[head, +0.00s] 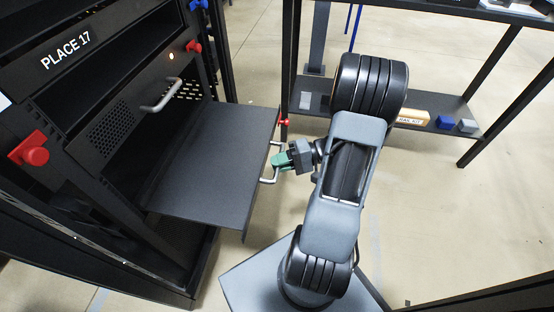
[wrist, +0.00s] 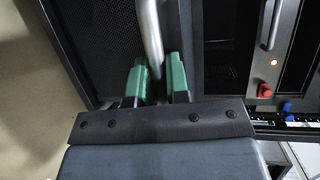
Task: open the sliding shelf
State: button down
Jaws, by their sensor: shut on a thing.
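The sliding shelf (head: 215,170) is a flat dark grey tray that sticks well out of the black rack in the head view. A pale bar handle (head: 272,165) is on its front edge. My gripper (head: 284,160), with green fingertips, is at this handle and shut on it. In the wrist view the handle (wrist: 152,40) runs between the two green fingers of my gripper (wrist: 160,82). The shelf's surface (wrist: 95,45) shows behind it. The shelf is empty where it can be seen.
The rack (head: 100,65) is labelled PLACE 17, with a handled unit (head: 125,130) above the shelf. Red knobs (head: 30,153) sit on the rack posts. A second rack (head: 440,110) at the back right holds a box and small blocks. Bare floor lies between the racks.

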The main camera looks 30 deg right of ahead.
jog(key=c, duration=1.1)
grip_release()
jog(key=shift+d, duration=0.15)
jog(key=p+v, duration=0.3)
jog(key=v, duration=1)
jog(key=shift+s+d, duration=0.15)
jog(key=shift+d, duration=0.15)
jog(key=shift+r, duration=0.1)
